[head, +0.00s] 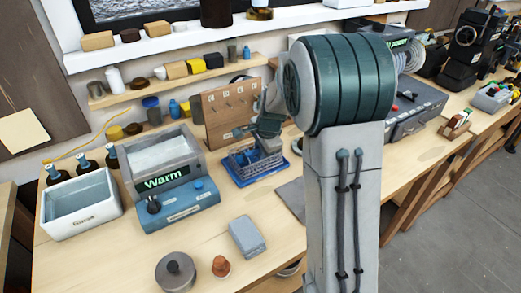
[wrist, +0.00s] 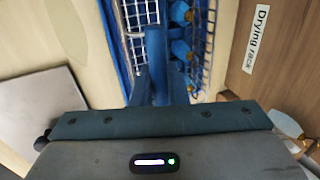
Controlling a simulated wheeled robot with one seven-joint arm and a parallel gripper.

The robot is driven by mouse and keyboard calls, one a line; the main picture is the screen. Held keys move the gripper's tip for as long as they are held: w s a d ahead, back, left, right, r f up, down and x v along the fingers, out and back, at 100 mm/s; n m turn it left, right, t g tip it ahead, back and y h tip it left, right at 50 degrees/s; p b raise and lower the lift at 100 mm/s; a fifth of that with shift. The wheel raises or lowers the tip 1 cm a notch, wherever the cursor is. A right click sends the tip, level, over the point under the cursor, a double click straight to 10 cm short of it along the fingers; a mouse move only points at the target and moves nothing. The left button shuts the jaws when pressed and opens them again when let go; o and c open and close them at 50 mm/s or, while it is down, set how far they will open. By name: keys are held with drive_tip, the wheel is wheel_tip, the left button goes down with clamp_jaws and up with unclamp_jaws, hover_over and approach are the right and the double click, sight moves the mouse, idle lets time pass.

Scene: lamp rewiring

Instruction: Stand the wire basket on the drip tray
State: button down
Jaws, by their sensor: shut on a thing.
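The wire basket (head: 252,160) is a pale mesh basket with blue parts inside, in front of a wooden board. The blue drip tray (head: 240,181) shows beneath it. The basket is over the tray and looks level; I cannot tell whether its base touches the tray. My gripper (head: 268,146) reaches down from above, shut on the basket. In the wrist view, the blue fingers of my gripper (wrist: 156,65) meet at the basket (wrist: 140,14), which shows white mesh and blue parts with brass ends. My gripper hides part of the basket, and the tray's far side is hidden.
A bath marked Warm (head: 163,165) and a white rinse tub (head: 80,204) stand to the left. The wooden drying rack board (head: 222,125) is close behind. A grey block (head: 247,236), a round lidded pot (head: 175,271) and a terracotta piece (head: 221,266) stand in front.

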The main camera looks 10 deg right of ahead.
drive_tip(key=c, duration=1.3)
unclamp_jaws()
drive_tip(key=shift+c, duration=0.2)
drive_tip(key=v, duration=1.3)
drive_tip(key=s+f+n, duration=0.1)
drive_tip(key=s+n, duration=0.6)
drive_tip(key=s, duration=0.5)
drive_tip(key=s+a+f+n+h, duration=0.1)
drive_tip(key=s+f+n, duration=0.1)
drive_tip(key=s+n, duration=0.5)
drive_tip(key=s, duration=0.5)
drive_tip(key=shift+a+f+b, duration=0.15)
drive_tip(key=shift+f+b, duration=0.2)
